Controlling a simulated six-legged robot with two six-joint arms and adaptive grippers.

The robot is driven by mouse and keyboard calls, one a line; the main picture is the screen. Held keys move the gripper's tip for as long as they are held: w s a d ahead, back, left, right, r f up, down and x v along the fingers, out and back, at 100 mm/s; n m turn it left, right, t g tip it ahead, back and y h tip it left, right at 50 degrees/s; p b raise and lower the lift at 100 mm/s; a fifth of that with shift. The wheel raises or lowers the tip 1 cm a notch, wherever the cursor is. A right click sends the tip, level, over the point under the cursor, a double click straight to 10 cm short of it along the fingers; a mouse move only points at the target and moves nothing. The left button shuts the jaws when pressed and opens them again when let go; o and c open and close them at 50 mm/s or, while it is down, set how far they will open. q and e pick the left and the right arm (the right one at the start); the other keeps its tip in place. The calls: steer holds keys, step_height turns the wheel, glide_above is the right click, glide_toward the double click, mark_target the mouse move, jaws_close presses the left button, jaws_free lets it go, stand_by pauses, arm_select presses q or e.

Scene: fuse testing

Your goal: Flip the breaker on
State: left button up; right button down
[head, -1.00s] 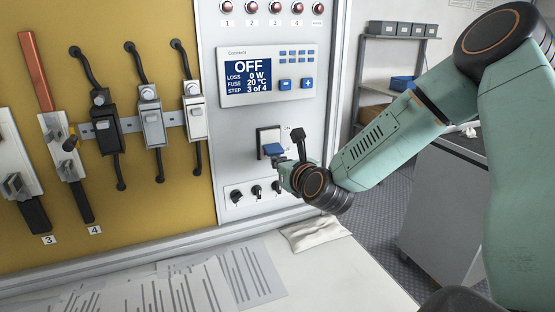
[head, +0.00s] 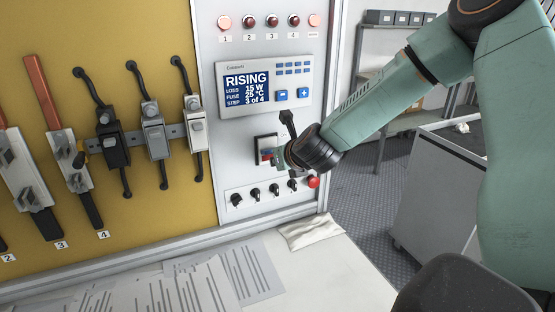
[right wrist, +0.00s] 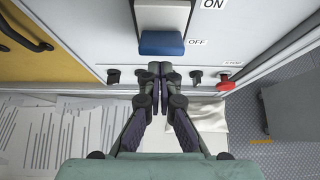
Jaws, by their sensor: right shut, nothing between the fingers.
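The breaker (head: 264,143) is in a dark frame on the grey panel under the display, partly hidden by my right gripper. In the right wrist view its broad blue handle (right wrist: 162,43) is beside the OFF label, below a white plate; the ON label is higher up. My right gripper (head: 277,158) is shut and empty, close in front of the breaker. In the right wrist view its fingertips (right wrist: 159,68) are together just below the blue handle, with a small gap showing. My left gripper is not in view.
The display (head: 247,88) reads RISING, 15 W, 26 °C, step 3 of 4. Black knobs (head: 255,194) and a red stop button (head: 313,182) are below the breaker. Fuse holders (head: 153,130) hang on the yellow board. Papers and a cloth (head: 311,232) lie on the table.

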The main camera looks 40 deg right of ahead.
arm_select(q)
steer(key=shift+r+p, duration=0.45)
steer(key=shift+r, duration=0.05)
arm_select(e)
steer(key=shift+r, duration=0.85)
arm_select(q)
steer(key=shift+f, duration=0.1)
arm_select(e)
steer(key=shift+d, duration=0.1)
